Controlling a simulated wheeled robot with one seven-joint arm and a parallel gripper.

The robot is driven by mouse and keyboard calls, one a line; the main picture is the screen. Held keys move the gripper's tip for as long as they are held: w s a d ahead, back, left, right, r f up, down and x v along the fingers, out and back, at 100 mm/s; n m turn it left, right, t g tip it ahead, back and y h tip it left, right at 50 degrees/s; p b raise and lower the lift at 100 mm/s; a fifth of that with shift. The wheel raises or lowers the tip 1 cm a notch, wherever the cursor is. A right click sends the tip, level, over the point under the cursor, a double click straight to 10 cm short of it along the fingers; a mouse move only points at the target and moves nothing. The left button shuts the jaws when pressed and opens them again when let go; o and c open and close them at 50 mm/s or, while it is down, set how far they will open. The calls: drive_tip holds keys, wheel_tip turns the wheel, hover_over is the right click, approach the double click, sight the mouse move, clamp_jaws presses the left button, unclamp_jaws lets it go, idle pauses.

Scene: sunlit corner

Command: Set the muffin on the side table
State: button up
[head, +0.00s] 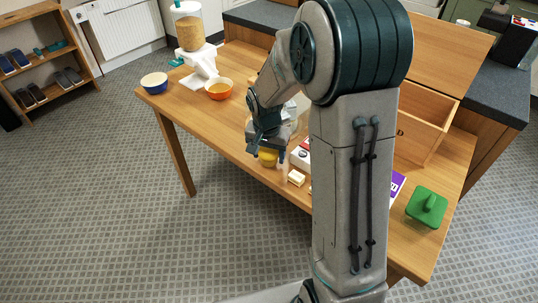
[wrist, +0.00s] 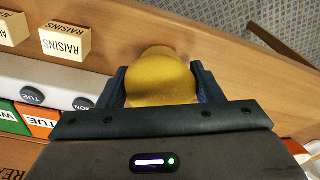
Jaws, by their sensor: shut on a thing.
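A rounded yellow thing (wrist: 160,78), which looks like the muffin, sits between the fingers of my gripper (wrist: 160,90) in the wrist view. The gripper is shut on it. In the head view the muffin (head: 267,158) shows just below my gripper (head: 266,151), near the long front edge of the wooden table (head: 231,145). I cannot tell whether it touches the tabletop. My arm hides the middle of the table. No separate side table is clearly visible.
A raisins box (wrist: 65,41) and a day-marked organizer (wrist: 55,96) lie close by. An orange bowl (head: 219,89), blue bowl (head: 154,83) and cereal dispenser (head: 189,35) stand at the left. A green lidded thing (head: 427,207) and an open wooden box (head: 425,128) are at the right.

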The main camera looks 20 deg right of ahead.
drive_tip(key=shift+f, duration=0.4)
drive_tip(key=shift+f, duration=0.15)
drive_tip(key=o, duration=1)
